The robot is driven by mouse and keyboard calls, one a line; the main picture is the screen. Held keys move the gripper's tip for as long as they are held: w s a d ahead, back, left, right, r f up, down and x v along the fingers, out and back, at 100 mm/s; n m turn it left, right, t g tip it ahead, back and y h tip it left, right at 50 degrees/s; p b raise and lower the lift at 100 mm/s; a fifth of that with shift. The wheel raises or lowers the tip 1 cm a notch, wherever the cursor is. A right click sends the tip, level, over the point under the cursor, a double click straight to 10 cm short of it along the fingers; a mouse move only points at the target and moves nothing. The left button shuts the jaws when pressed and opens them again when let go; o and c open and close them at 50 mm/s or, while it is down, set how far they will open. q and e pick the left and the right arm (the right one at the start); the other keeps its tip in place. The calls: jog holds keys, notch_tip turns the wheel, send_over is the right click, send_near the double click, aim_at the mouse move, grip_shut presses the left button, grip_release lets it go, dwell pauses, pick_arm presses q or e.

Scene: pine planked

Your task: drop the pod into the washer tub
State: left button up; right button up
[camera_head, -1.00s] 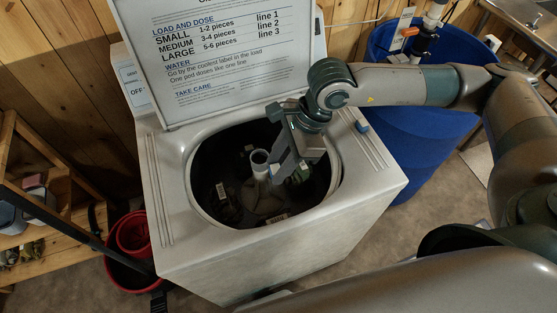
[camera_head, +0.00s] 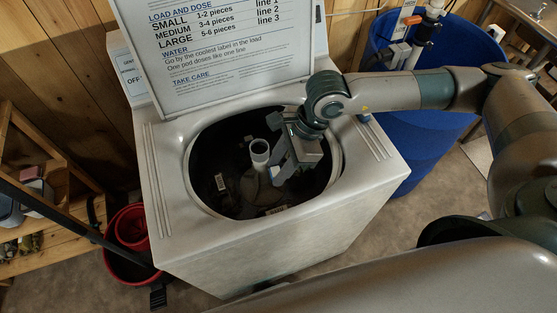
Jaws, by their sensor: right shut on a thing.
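The washer (camera_head: 167,187) stands in the middle with its lid raised, and its round tub (camera_head: 212,200) is open. A pale agitator post (camera_head: 260,152) rises in the tub, with dark clothes and small white labels around it. My right gripper (camera_head: 279,178) points down inside the opening, just right of the post. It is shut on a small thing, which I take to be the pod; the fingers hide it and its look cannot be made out. My left gripper is not in view.
The raised lid (camera_head: 232,55) with printed instructions stands behind the opening. A blue barrel (camera_head: 430,135) is at right. Red buckets (camera_head: 130,232) sit on the floor at left, beside a wooden shelf (camera_head: 62,238). The tub's left side is free of my arm.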

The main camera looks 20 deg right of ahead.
jog(key=shift+f, duration=0.4)
jog(key=o, duration=1.1)
jog(key=shift+r, duration=0.1)
jog(key=b+v, duration=0.5)
jog(key=v, duration=1.2)
jog(key=shift+b, duration=0.3)
jog(key=shift+r, duration=0.25)
